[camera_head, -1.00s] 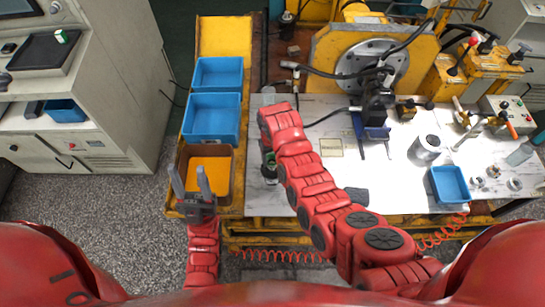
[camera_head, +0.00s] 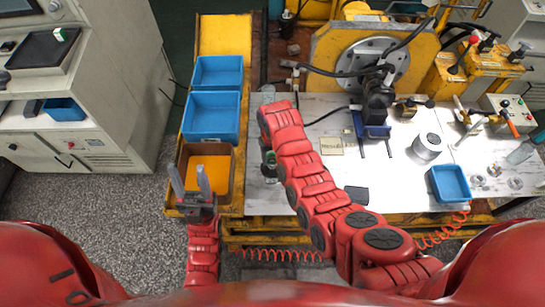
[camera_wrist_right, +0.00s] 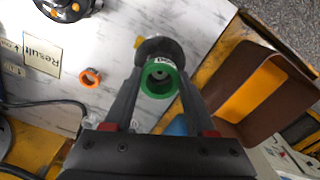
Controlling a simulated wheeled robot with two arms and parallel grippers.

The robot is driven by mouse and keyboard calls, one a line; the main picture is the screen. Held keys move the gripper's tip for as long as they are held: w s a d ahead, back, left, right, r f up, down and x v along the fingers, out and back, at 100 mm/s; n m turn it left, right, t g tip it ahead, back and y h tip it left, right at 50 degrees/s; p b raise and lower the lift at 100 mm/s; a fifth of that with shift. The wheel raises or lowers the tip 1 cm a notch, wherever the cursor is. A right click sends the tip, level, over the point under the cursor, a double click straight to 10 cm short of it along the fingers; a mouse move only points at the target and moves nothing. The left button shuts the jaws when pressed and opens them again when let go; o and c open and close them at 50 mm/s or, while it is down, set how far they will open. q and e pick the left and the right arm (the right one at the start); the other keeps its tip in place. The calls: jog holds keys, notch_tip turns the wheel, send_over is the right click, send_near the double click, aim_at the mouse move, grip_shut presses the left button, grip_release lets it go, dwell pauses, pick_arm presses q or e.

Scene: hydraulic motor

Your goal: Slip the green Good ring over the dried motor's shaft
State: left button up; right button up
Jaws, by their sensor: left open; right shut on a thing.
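The green ring (camera_wrist_right: 160,78), with a white label on its rim, is between the fingertips of my right gripper (camera_wrist_right: 157,83), which is shut on it. A round grey metal part (camera_wrist_right: 160,47), likely the dried motor, shows just beyond the ring. The ring overlaps it in the right wrist view, and I cannot tell whether the shaft is inside the ring. In the head view my right arm covers most of this spot; a dark part with some green (camera_head: 269,162) shows at the arm's left edge. My left gripper (camera_head: 190,180) is open and empty, in front of the brown bin.
The brown bin (camera_wrist_right: 235,62) stands close beside the right gripper. An orange ring (camera_wrist_right: 90,78) and a "Result" sheet (camera_wrist_right: 42,58) lie on the white table. Blue bins (camera_head: 211,117) stand at the left; a metal cylinder (camera_head: 428,147) and a small blue bin (camera_head: 450,184) are at the right.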

aim_at(272, 161)
jog(key=shift+f, duration=0.2)
jog(key=shift+f+b, duration=1)
jog(key=shift+f, duration=0.3)
jog(key=o, duration=1.4)
jog(key=shift+r, duration=0.1)
jog(key=shift+r+p, duration=1.25)
jog(key=shift+r, duration=1.7)
